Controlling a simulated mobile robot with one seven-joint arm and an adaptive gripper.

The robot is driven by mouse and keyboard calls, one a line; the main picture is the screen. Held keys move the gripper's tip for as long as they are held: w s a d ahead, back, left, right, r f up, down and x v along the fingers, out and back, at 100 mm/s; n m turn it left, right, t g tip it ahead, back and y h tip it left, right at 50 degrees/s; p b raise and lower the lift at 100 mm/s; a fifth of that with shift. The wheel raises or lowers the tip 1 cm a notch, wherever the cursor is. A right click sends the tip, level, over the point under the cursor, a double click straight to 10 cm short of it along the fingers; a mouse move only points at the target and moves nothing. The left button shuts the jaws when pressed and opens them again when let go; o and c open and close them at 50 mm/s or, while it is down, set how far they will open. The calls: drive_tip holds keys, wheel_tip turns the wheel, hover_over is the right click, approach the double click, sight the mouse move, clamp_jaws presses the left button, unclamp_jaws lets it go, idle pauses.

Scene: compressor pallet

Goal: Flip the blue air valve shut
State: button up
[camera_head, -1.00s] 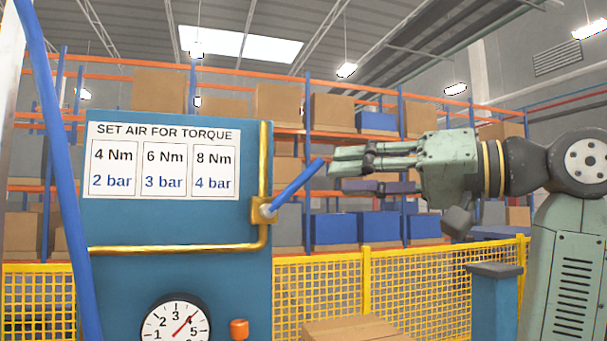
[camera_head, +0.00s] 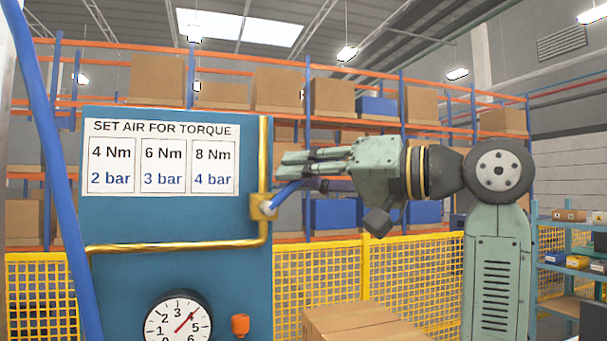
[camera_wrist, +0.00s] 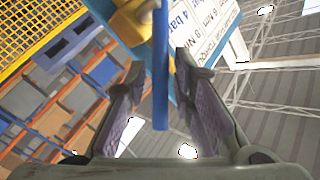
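The blue valve lever (camera_head: 286,193) slants up and right from its brass valve body (camera_head: 262,207) on the right edge of the blue panel. Its far end is hidden behind my gripper (camera_head: 284,166) in the head view. In the wrist view the lever (camera_wrist: 161,75) stands between the two fingers of my gripper (camera_wrist: 160,62). The fingers are spread, with a visible gap on each side of the lever, and I see no grip on it.
The blue panel (camera_head: 170,220) carries a torque sign (camera_head: 160,157), a brass pipe (camera_head: 170,247), a gauge (camera_head: 178,320) reading near 4 and an orange knob (camera_head: 240,325). A blue hose (camera_head: 55,160) runs at left. A yellow fence (camera_head: 410,265) and cardboard box (camera_head: 360,322) are at right.

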clamp_jaws()
